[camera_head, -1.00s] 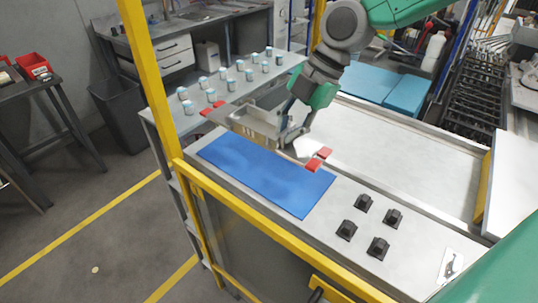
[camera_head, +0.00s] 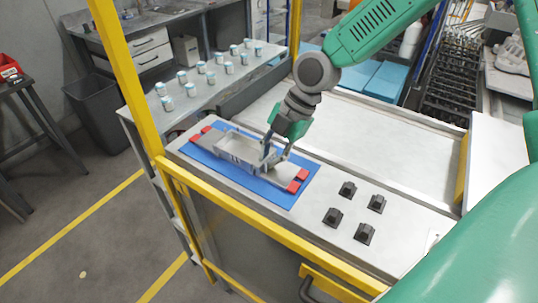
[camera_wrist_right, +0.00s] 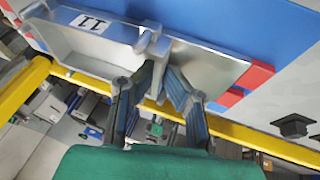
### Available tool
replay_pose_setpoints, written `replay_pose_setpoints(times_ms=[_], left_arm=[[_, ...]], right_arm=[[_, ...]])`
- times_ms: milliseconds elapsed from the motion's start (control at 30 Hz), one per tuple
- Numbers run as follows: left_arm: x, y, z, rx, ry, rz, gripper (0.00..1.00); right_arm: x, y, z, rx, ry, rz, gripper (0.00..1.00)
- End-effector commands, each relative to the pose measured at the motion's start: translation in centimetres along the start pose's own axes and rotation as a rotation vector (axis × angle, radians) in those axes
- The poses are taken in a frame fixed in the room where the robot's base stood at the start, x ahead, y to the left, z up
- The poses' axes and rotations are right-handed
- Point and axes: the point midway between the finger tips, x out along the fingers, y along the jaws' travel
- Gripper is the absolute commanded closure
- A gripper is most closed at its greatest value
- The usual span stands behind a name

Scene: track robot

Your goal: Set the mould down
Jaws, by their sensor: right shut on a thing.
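My right gripper (camera_head: 270,158) reaches down from above and is shut on the mould's near-right part. In the right wrist view, the fingers (camera_wrist_right: 155,66) close on a metal post of the mould (camera_wrist_right: 215,62), which bears a "11" label. The blue mat (camera_wrist_right: 245,25) shows beyond it. My left gripper is not in view.
Several black blocks (camera_head: 347,189) stand on the bench to the right of the mat. A yellow frame rail (camera_head: 225,208) runs along the front, with a yellow post (camera_head: 123,75) at left. Small cups (camera_head: 200,67) stand on a shelf behind. The large pale bench top (camera_head: 370,135) is clear.

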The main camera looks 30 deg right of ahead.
Motion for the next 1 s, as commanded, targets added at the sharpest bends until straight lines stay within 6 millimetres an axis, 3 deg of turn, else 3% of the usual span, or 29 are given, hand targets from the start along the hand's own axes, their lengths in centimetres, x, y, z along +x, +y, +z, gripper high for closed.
replay_pose_setpoints(times_ms=[33, 67, 467, 1000], left_arm=[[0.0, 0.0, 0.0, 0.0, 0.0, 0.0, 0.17], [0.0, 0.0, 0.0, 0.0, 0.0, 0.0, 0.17], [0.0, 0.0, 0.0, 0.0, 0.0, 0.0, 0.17], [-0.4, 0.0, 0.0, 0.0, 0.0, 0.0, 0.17]], right_arm=[[0.0, -0.1, 0.1, 0.001, 0.001, 0.0, 0.83], [0.0, 0.0, 0.1, 0.001, 0.001, 0.0, 0.72], [-0.8, 0.1, 0.2, 0.002, 0.001, 0.002, 0.72], [-10.8, 0.2, 0.1, 0.001, 0.0, 0.004, 0.72]])
